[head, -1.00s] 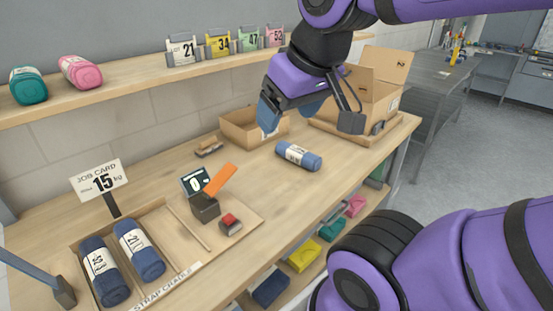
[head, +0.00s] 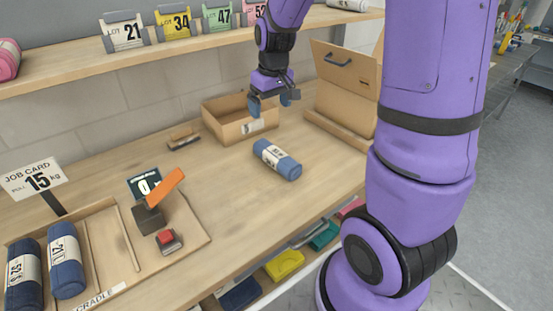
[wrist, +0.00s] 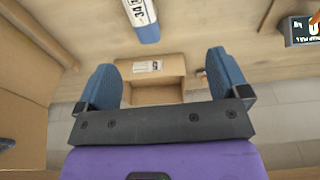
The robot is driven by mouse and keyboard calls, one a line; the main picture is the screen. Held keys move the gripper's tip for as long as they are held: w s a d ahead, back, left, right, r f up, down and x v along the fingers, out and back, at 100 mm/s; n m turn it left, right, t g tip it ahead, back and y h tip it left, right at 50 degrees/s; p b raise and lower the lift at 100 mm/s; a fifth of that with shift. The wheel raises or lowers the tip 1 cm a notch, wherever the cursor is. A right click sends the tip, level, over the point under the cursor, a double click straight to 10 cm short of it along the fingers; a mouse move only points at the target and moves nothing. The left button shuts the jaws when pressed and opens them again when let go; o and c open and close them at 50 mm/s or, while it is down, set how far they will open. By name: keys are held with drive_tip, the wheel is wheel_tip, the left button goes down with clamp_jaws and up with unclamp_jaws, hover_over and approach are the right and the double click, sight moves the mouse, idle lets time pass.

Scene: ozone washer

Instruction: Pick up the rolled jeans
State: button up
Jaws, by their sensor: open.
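A blue rolled jeans bundle with a white paper band (head: 277,160) lies alone on the wooden bench. Its banded end also shows at the top of the wrist view (wrist: 142,18). Two similar blue rolls (head: 23,275) (head: 66,262) lie side by side in the strap cradle at the left. My gripper (head: 272,103) is open and empty, pointing down over the small open cardboard box (head: 238,128), behind the lone roll and apart from it. In the wrist view my two blue fingers (wrist: 163,75) are wide apart with the box between them.
A larger open carton (head: 342,95) stands to the right of the small box. A scale display (head: 144,185), an orange flap (head: 165,187) and a red-topped block (head: 168,241) stand near the cradle. Bench is clear around the lone roll. A shelf with numbered cards runs above.

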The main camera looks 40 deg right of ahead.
drive_tip(key=g, duration=0.1)
hover_over(276, 152)
drive_tip(key=f, duration=1.1)
drive_tip(key=shift+a, duration=0.2)
wheel_tip(276, 152, down, 5)
drive_tip(key=shift+d+f, duration=0.1)
drive_tip(key=shift+d, duration=0.05)
drive_tip(key=shift+d+f, duration=0.1)
drive_tip(key=shift+f, duration=3.1)
drive_tip(key=c, duration=1.2)
drive_tip(key=shift+r, duration=0.2)
